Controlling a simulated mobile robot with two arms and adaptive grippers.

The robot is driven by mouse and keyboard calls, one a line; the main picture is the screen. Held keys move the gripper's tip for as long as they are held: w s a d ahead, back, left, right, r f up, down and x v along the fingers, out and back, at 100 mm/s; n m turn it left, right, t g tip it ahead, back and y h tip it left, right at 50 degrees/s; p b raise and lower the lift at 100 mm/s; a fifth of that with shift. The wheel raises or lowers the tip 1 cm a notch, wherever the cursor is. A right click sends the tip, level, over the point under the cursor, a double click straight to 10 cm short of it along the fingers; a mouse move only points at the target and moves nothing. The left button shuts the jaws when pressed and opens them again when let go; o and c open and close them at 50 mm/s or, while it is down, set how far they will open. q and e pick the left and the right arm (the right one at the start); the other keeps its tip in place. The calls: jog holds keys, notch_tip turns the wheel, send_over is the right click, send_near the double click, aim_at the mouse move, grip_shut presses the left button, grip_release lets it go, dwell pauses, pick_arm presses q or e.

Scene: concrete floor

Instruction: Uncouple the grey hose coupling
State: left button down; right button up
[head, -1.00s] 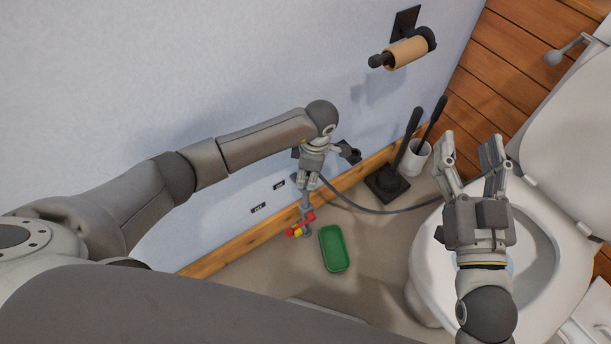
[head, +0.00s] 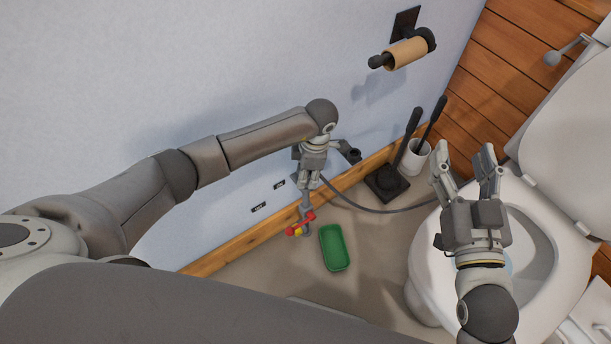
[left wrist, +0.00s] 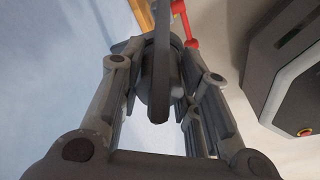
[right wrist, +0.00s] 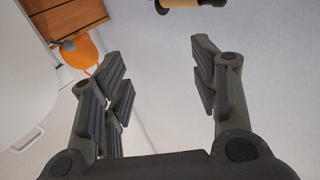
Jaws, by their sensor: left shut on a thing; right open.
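The grey hose coupling (left wrist: 148,88) sits between the fingers of my left gripper (left wrist: 158,95) in the left wrist view, partly hidden by the dark hose (left wrist: 161,65) crossing in front of it. In the head view my left gripper (head: 310,180) is shut on it, low by the wall. A grey upright piece (head: 306,200) shows just below the fingers, above a valve with a red handle (head: 296,229). The red handle (left wrist: 187,25) also shows beyond the fingertips in the left wrist view. My right gripper (head: 464,160) is open and empty over the toilet (head: 425,275).
A green tray (head: 334,248) lies on the floor right of the valve. A plunger on a black base (head: 388,184) and a white brush holder (head: 413,158) stand by the wall. The hose (head: 370,209) runs right toward the toilet. A paper roll (head: 405,53) hangs above.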

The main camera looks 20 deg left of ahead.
pick_arm(q)
jog(key=c, duration=1)
grip_release()
jog(key=shift+a, duration=0.1)
